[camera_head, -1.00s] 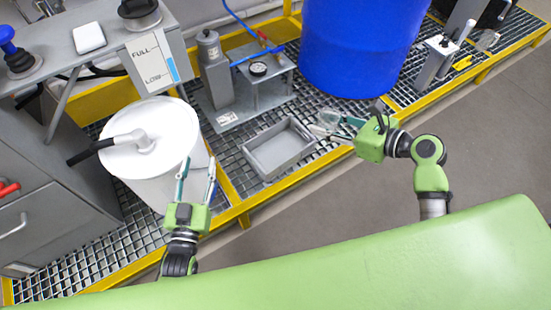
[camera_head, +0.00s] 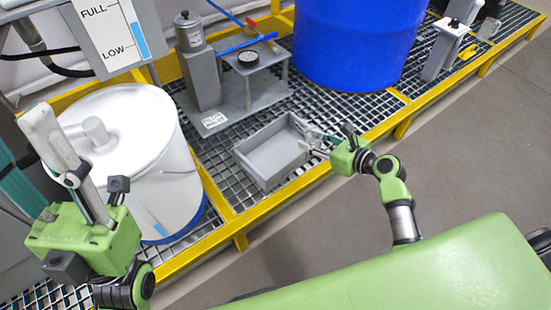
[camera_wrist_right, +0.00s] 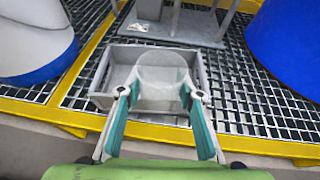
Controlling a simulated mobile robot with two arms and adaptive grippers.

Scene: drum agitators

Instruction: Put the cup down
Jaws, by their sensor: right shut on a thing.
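A clear, see-through cup (camera_wrist_right: 162,76) is held between the fingertips of my right gripper (camera_wrist_right: 160,94) in the right wrist view. In the head view my right gripper (camera_head: 314,142) reaches in from the right, and the cup is hard to make out there. The cup is at the near right rim of a grey open tray (camera_head: 276,157), which also shows behind it in the wrist view (camera_wrist_right: 102,78). I cannot tell whether the cup touches the tray. My left gripper (camera_head: 22,150) is large at the left, its fingers apart, with nothing seen between them.
A white drum (camera_head: 165,185) stands left of the tray, partly behind my left gripper. A grey stand with a gauge (camera_head: 248,85) is behind the tray. A blue drum (camera_head: 355,45) stands at the back. A yellow rail (camera_head: 215,248) edges the grating.

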